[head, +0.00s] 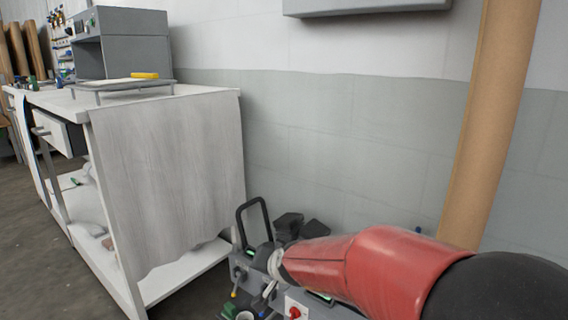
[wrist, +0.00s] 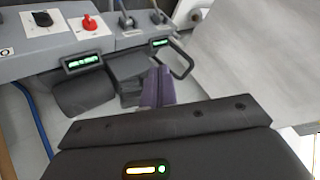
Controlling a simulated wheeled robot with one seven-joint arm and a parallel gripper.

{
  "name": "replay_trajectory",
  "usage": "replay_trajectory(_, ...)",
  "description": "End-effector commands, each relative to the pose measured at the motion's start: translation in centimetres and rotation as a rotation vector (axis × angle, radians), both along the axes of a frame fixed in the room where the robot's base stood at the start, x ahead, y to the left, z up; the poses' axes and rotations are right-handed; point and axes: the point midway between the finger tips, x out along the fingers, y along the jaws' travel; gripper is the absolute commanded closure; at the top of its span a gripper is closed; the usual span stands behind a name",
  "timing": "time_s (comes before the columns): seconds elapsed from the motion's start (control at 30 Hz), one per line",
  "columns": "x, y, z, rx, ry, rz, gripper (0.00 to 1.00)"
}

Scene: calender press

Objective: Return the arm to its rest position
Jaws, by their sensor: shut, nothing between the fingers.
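My gripper (wrist: 160,80) shows in the wrist view as two purple-grey fingers held together, with nothing between them. Its dark body fills the bottom of that view. In the head view my red and black arm reaches in from the lower right and hides part of a grey control console (head: 330,292). The gripper itself cannot be made out clearly there. The console also shows in the wrist view (wrist: 42,62), beyond the fingers. I cannot tell the exact gap between the fingers and the console.
A white workbench (head: 215,95) with a grey machine (head: 122,50) stands at the left. A black looped handle (head: 254,218) rises from the console. A tall brown roll (head: 495,110) stands at the right by the wall. Bare floor (head: 30,240) lies at the lower left.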

Motion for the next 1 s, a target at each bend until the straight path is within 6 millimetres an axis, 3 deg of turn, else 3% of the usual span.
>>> replay_trajectory(0.03,-1.8,-2.0,2.6,-0.026,0.001,0.017,1.0)
replay_trajectory(0.23,-10.3,-8.7,7.3,-0.174,0.062,0.091,1.0)
replay_trajectory(0.4,-18.3,-13.9,9.0,-0.309,0.136,0.119,1.0)
replay_trajectory(0.6,-25.1,-17.7,9.1,-0.423,0.218,0.118,1.0)
replay_trajectory(0.77,-27.2,-18.8,8.8,-0.457,0.249,0.116,1.0)
replay_trajectory(1.0,-27.3,-18.8,8.8,-0.46,0.252,0.116,1.0)
